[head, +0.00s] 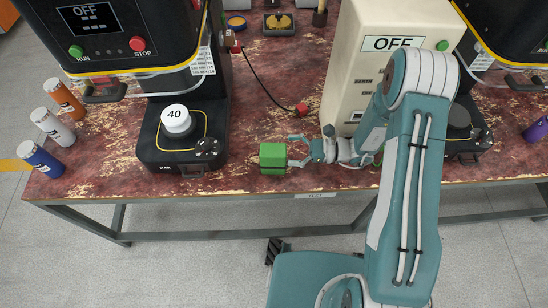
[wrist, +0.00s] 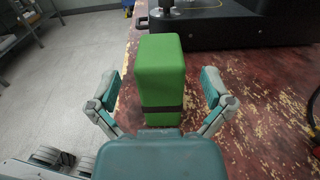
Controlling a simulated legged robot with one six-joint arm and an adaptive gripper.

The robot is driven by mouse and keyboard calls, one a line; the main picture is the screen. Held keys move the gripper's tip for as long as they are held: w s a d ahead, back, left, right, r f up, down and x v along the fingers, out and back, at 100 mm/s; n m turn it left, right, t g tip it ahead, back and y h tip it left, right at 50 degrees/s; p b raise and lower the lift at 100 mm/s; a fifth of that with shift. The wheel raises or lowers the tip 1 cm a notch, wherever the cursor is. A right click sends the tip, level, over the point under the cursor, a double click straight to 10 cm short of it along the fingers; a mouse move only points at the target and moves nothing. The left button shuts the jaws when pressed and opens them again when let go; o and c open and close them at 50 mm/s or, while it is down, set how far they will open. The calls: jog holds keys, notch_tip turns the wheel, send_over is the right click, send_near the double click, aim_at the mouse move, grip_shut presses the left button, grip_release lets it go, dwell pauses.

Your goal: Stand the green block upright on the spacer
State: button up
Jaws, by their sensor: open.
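The green block (head: 272,155) stands on the worn red tabletop close to its front edge. In the wrist view the block (wrist: 160,75) looks upright, with a dark band around its lower part. My gripper (head: 299,151) is open at the block's right side. In the wrist view its two fingers (wrist: 164,90) are spread to either side of the block, with gaps showing. A white round piece marked 40 (head: 177,121), seemingly the spacer, sits on the black base of the left machine. Its top is bare.
The left seamer (head: 108,30) reads OFF and overhangs the piece marked 40. Several cans (head: 65,98) stand at the left. A cream box (head: 385,55) reading OFF stands behind my arm. A black cable with a red end (head: 300,108) lies behind the block.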

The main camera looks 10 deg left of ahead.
aim_at(273, 149)
jog(key=a, duration=0.5)
jog(key=shift+s+a, duration=0.1)
jog(key=shift+s, duration=0.3)
jog(key=shift+d, duration=0.2)
jog(key=shift+c, duration=0.6)
jog(key=shift+a, duration=0.1)
jog(key=c, duration=1.1)
